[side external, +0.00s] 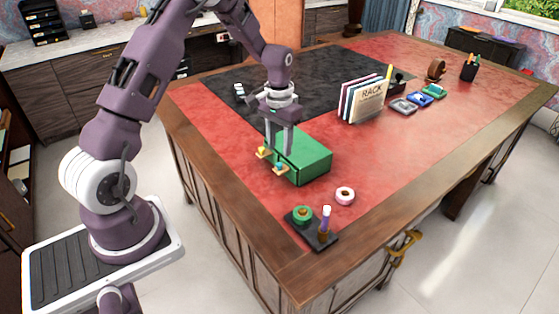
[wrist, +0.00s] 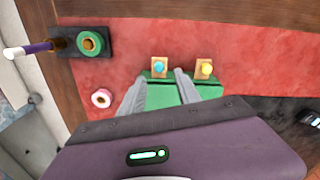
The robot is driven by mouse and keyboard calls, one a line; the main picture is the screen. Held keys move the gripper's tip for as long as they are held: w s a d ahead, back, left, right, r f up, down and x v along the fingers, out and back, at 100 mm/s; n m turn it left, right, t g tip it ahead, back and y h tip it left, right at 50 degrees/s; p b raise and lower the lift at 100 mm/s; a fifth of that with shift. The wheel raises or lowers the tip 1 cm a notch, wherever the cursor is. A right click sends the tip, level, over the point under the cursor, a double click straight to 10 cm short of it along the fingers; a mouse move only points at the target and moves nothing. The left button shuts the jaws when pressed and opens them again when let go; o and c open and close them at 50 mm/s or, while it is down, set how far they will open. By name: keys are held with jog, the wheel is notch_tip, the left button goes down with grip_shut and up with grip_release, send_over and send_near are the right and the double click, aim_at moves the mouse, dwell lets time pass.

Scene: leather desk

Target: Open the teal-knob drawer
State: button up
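A green drawer box (side external: 305,156) sits on the red leather desk top. Its front carries a teal knob (side external: 279,168) and a yellow knob (side external: 263,152), each on a small tan plate. In the wrist view the teal knob (wrist: 159,67) is left of the yellow knob (wrist: 206,68). My gripper (side external: 278,151) points down at the front part of the box, its two fingers apart and empty. In the wrist view my gripper (wrist: 161,75) has its fingertips either side of the teal knob's line, with the knob just beyond them. I see no clear drawer gap; contact cannot be told.
A pink-and-white roll (side external: 345,196) lies near the box. A dark tray (side external: 325,239) holds a green roll (side external: 302,214) and an upright purple-and-white marker (side external: 325,221). A file rack (side external: 362,101) stands behind the box. Red desk top in front of the knobs is clear.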

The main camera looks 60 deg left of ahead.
aim_at(279, 164)
notch_tip(279, 164, down, 6)
grip_shut()
dwell(0.3)
dwell(1.3)
